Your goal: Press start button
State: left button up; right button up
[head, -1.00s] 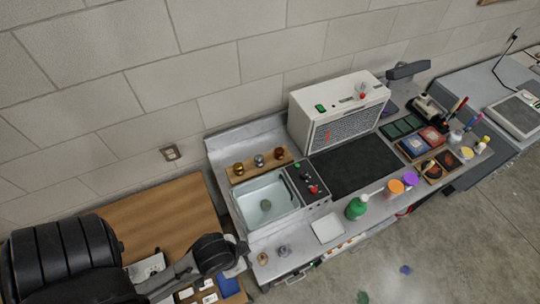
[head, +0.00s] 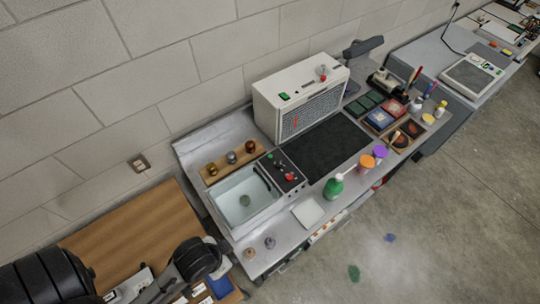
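A dark control panel (head: 297,186) sits at the right side of the sink, with a red button or knob (head: 289,177) and small green and pale controls. A white box-shaped unit (head: 262,107) with a grille front stands against the wall behind the black mat. It has a green switch (head: 284,96) and a red knob (head: 322,78) on top. No label is readable, so I cannot tell which is the start button. Part of my arm shows at the lower left, apart from the panel and unit. Neither gripper's fingertips can be seen.
The sink basin (head: 232,207) has three knobs behind it. A wooden table (head: 130,235) is at left. The floor at lower right is mostly clear.

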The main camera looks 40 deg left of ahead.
pick_arm(q)
jog(key=shift+a, duration=0.1)
grip_shut()
dwell(0.3)
dwell(1.0)
